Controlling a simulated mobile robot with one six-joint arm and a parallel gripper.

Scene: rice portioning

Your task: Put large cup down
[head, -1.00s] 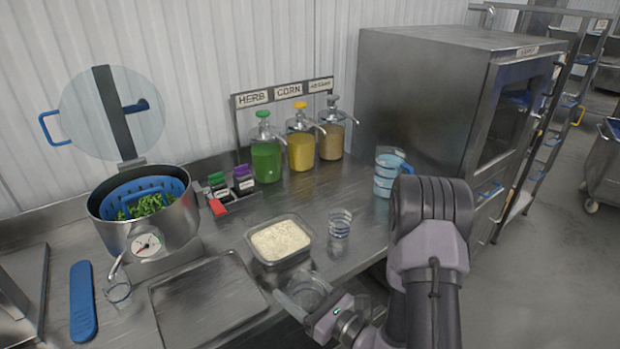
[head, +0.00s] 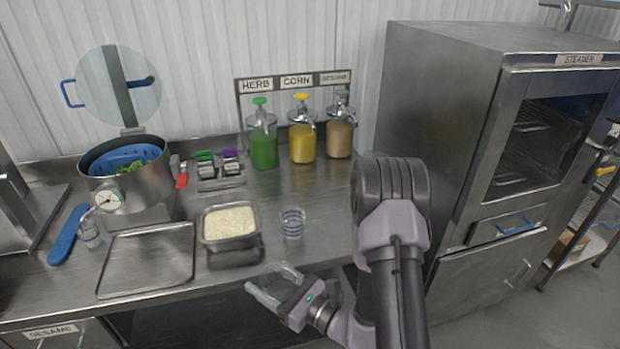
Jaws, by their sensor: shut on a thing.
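My gripper (head: 267,279) is in front of the counter's front edge, below the rice tray in the picture. Its jaws are shut on a clear, see-through cup, which is faint against the dark background; its outline is hard to make out. A clear cup with dark bands (head: 292,223) stands upright on the counter, right of the rice tray (head: 231,242).
A flat metal tray (head: 148,262) lies left of the rice. Herb (head: 263,148), corn (head: 302,142) and sesame (head: 339,138) dispensers stand at the back. A pot (head: 128,185) stands left; a steamer (head: 535,130) stands right. Bare counter (head: 310,195) lies behind the banded cup.

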